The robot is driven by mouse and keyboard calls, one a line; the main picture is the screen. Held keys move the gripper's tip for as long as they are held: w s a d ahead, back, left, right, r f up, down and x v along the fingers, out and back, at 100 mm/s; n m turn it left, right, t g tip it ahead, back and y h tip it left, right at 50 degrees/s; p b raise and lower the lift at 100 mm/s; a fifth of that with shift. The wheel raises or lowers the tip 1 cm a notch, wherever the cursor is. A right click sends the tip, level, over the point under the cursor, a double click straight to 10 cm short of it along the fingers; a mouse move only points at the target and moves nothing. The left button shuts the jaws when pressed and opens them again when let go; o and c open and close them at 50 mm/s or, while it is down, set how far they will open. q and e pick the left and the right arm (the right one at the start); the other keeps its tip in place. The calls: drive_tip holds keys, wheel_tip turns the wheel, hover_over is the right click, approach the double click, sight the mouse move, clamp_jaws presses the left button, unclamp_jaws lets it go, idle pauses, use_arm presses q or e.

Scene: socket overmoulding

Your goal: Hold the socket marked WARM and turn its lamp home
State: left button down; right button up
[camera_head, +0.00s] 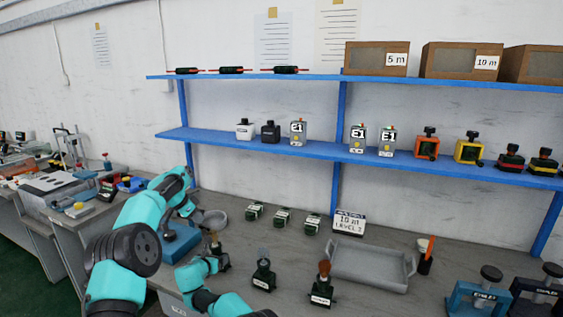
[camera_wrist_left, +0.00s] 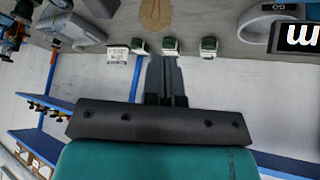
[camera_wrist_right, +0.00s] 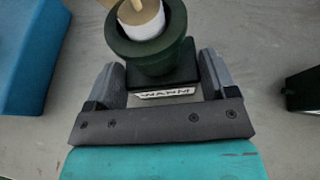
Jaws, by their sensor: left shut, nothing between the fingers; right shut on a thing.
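The socket marked WARM (camera_wrist_right: 165,93) is a dark block with a round dark-green collar, seen in the right wrist view. A lamp with a white body (camera_wrist_right: 141,22) and a tan part stands in the collar; its top is cut off by the frame. My right gripper (camera_wrist_right: 160,78) is shut on this socket, one finger on each side. In the head view the tan lamp (camera_head: 214,238) shows just beyond my right arm. My left gripper (camera_wrist_left: 166,82) is shut and empty, its fingers together. In the head view it is above the bench, behind the WARM socket.
Two more sockets with lamps, one grey (camera_head: 263,270) and one brown-topped (camera_head: 322,286), stand to the right. Several small green blocks (camera_head: 282,215) stand behind. A blue device (camera_head: 176,243) is left of the WARM socket. A grey tray (camera_head: 368,277) lies right; a blue shelf (camera_head: 230,140) hangs above.

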use_arm(q)
drive_tip(key=shift+n, duration=0.3)
drive_tip(key=n+g+y, duration=0.1)
drive_tip(key=n+y, duration=0.4)
drive_tip(key=n, duration=2.4)
approach(213, 231)
drive_tip(key=shift+d+f, duration=0.4)
drive_tip(key=shift+f, duration=0.15)
drive_tip(key=shift+s+d+f, duration=0.1)
drive_tip(key=shift+d+f, duration=0.05)
drive_tip(key=shift+f, duration=1.6)
drive_tip(key=shift+s+d+f, duration=0.1)
drive_tip(key=shift+d+f, duration=0.05)
drive_tip(key=shift+f, duration=1.6)
